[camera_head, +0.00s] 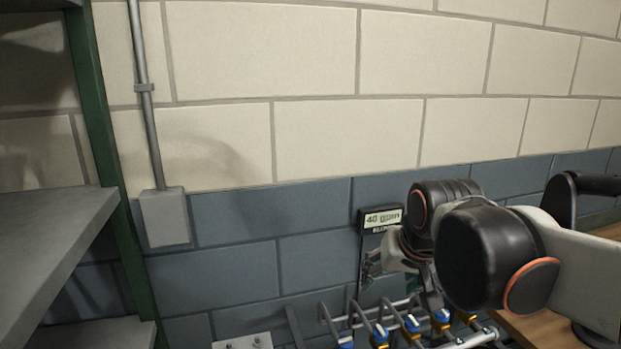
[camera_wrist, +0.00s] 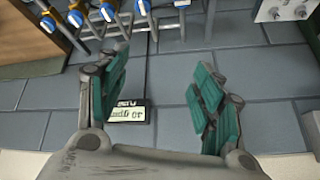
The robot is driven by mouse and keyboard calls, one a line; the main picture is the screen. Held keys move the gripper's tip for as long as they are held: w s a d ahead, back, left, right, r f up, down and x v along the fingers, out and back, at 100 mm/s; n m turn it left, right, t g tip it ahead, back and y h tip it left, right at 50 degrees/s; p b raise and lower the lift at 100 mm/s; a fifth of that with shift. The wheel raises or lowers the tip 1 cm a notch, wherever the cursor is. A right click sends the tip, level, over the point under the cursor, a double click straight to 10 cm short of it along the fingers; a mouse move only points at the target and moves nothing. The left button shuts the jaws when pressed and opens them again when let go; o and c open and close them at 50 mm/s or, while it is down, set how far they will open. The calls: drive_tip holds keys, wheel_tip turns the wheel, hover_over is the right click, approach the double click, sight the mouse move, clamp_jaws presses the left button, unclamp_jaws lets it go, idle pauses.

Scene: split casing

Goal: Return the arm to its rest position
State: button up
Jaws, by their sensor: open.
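My arm (camera_head: 480,255) reaches in from the right in the head view, bent in front of the blue-grey lower wall. My gripper (camera_head: 370,268) is at its end, small and partly hidden by the arm, just below a small meter (camera_head: 382,218) that reads about 40 gpm. In the wrist view my gripper (camera_wrist: 158,75) has its two green-padded fingers spread wide apart. Nothing is between them but wall and part of the meter (camera_wrist: 127,112), which appears upside down beside the left finger.
Several grey pipes with blue and yellow valves (camera_head: 411,323) stand below my gripper. A wooden surface (camera_head: 535,335) lies under the arm at right. A grey shelf (camera_head: 60,245) with a green post is at left. A conduit box (camera_head: 164,217) is on the wall.

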drive_tip(key=s+d+f+b, duration=0.1)
drive_tip(key=s+d+f, duration=0.1)
drive_tip(key=s+f, duration=0.2)
drive_tip(key=s+d+f+n+t, duration=0.1)
drive_tip(key=s+d+f, duration=0.2)
drive_tip(key=s, duration=0.7)
drive_tip(key=shift+s+d+f+h+b, duration=0.2)
drive_tip(key=shift+s+f+h+b, duration=0.15)
drive_tip(key=shift+f, duration=0.55)
